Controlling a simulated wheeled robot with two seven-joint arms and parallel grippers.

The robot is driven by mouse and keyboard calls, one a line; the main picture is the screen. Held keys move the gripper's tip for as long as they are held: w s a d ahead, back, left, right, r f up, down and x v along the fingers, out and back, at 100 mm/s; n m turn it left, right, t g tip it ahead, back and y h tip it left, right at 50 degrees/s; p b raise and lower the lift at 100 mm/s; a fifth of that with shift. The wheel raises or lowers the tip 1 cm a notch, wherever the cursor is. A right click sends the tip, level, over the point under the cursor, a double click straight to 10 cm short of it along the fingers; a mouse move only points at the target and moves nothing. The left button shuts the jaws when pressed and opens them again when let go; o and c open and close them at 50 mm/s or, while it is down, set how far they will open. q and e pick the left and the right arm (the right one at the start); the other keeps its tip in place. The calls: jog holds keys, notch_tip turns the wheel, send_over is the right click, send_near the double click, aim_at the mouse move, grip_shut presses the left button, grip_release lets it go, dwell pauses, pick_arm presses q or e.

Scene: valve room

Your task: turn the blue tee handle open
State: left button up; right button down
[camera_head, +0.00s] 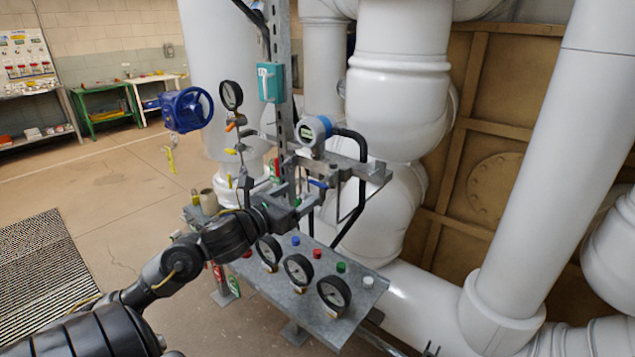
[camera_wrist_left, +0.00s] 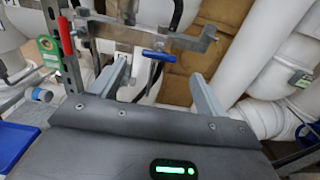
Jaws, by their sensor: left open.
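The blue tee handle (camera_head: 318,184) is a small blue bar on the grey metal bracket, beside the blue-and-white transmitter. In the left wrist view, the blue tee handle (camera_wrist_left: 158,55) lies roughly level under the bracket, ahead of the fingers. My left gripper (camera_head: 304,197) reaches in from the left, just left of and below the handle. In the wrist view, the left gripper's (camera_wrist_left: 162,85) two grey fingers are apart with nothing between them. The handle shows beyond the gap, seemingly not touched. My right gripper is in neither view.
The steel bracket (camera_wrist_left: 130,32) crosses above the handle. A red lever (camera_wrist_left: 65,35) and a green tag (camera_wrist_left: 48,46) stand to the left. Below the arm, a grey panel (camera_head: 318,315) carries several gauges and coloured buttons. Large white pipes (camera_head: 400,100) fill the back.

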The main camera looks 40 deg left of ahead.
aim_at(317, 184)
pick_arm(q)
jog(key=w+p, duration=0.1)
jog(key=w, duration=0.6)
jog(key=shift+a+r+p, duration=0.1)
jog(key=shift+p, duration=0.3)
jog(key=shift+w, duration=0.75)
jog(key=shift+c, duration=0.3)
